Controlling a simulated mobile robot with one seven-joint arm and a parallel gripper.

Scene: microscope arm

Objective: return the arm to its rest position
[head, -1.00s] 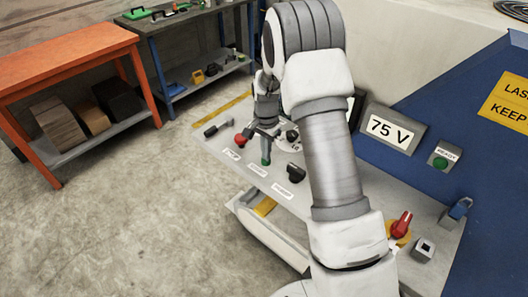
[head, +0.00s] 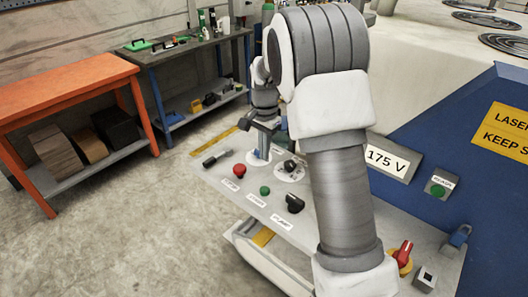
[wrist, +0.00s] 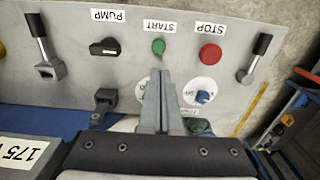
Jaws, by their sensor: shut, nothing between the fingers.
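My arm (head: 340,195) reaches from the lower right over the control panel. My gripper (head: 260,157) points down above the panel, and its fingers are together with nothing between them. In the wrist view the closed fingers (wrist: 158,100) reach toward the green START button (wrist: 158,46). In the head view the gripper is behind the green button (head: 265,190) and right of the red STOP button (head: 239,170). Whether the fingertips touch the panel cannot be told. The fingers hide part of the panel in the wrist view.
A black PUMP knob (wrist: 105,47), a blue knob (wrist: 204,96) and black-handled levers (wrist: 262,44) stand on the panel. A display (head: 388,158) reads 175 V. A red switch (head: 403,252) is at the right. An orange bench (head: 65,75) stands left; the floor (head: 130,230) is clear.

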